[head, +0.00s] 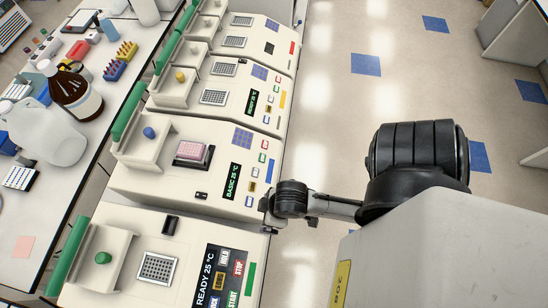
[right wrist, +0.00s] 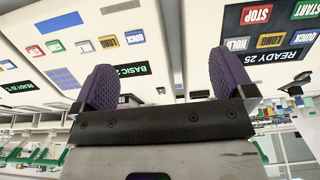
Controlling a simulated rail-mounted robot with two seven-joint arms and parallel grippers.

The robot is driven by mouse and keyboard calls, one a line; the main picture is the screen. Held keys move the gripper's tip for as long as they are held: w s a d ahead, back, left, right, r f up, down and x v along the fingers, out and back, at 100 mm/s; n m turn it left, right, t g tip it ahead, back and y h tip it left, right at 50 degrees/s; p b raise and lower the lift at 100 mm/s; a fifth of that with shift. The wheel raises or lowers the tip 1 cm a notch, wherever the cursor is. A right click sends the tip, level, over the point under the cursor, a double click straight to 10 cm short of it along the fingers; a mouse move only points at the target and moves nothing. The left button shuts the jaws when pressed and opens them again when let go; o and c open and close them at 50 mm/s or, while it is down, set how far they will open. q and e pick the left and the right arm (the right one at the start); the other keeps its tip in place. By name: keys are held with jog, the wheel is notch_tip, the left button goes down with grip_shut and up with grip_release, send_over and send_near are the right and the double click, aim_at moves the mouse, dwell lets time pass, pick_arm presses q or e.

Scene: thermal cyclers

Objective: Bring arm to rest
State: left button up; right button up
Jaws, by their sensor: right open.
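My right arm comes in from the right in the head view, and its gripper (head: 268,213) hangs at the front edge of the cyclers, near the gap between the two nearest ones. In the right wrist view the right gripper (right wrist: 166,82) shows two purple finger pads, wide apart with nothing between them. My left gripper is in neither view. The nearest cycler (head: 195,230) reads READY 25 °C and its lid is up. The cycler behind it (head: 130,181) reads BASIC 25 °C and has a pink plate (head: 191,151) on its block.
More cyclers with raised lids and green handles continue up the row. A bench (head: 40,210) at left holds a white jug (head: 50,135), a brown bottle (head: 76,92) and racks. The floor (head: 335,110) right of the row is clear.

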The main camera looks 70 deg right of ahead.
jog(key=shift+s+d+r, duration=0.15)
jog(key=shift+s+d, duration=0.1)
jog(key=shift+s, duration=0.3)
jog(key=shift+r, duration=0.1)
notch_tip(320, 180, up, 12)
jog(key=p, duration=1.2)
jog(key=shift+r+p, duration=0.25)
jog(key=shift+p, duration=0.1)
